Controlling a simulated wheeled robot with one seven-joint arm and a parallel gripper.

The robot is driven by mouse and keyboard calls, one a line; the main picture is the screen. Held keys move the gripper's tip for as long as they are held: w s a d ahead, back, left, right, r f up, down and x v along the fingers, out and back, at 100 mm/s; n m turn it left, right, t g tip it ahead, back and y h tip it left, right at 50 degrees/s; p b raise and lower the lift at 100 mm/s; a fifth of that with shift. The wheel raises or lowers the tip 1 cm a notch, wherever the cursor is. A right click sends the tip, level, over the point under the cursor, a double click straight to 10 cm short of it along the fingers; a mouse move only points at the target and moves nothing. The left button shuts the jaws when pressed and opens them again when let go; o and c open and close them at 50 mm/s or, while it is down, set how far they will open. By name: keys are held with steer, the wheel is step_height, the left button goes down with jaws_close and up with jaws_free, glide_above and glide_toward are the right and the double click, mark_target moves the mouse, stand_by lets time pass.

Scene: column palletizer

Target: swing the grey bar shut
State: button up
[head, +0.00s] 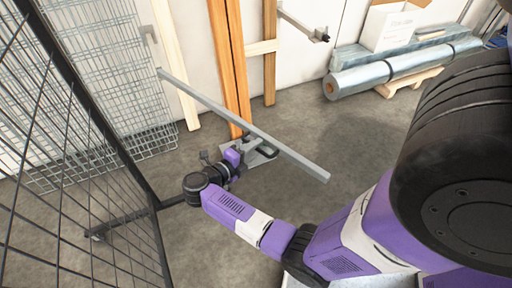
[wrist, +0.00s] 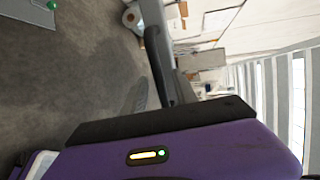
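The grey bar (head: 215,105) is a long, straight, square-section bar. In the head view it slants from the upper left, near the wire mesh, down to the lower right over open floor. My gripper (head: 262,152) is at the bar's middle, on its near side; the bar partly hides it, and I cannot tell whether they touch. In the wrist view a grey length that looks like the bar (wrist: 170,55) runs beside a dark finger-like part. The finger gap is not clear in either view. The bar's hinge or support cannot be made out.
A black mesh fence (head: 85,120) stands at the left. Wooden posts (head: 237,60) lean by the wall, where a short grey arm with a black end (head: 305,27) sticks out. Wrapped rolls (head: 400,68) and a carton (head: 388,27) are at the upper right.

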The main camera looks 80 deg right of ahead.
steer(key=shift+s+d, duration=0.2)
steer(key=shift+d, duration=0.15)
jaws_close()
steer(key=shift+f, duration=0.1)
stand_by(1.1)
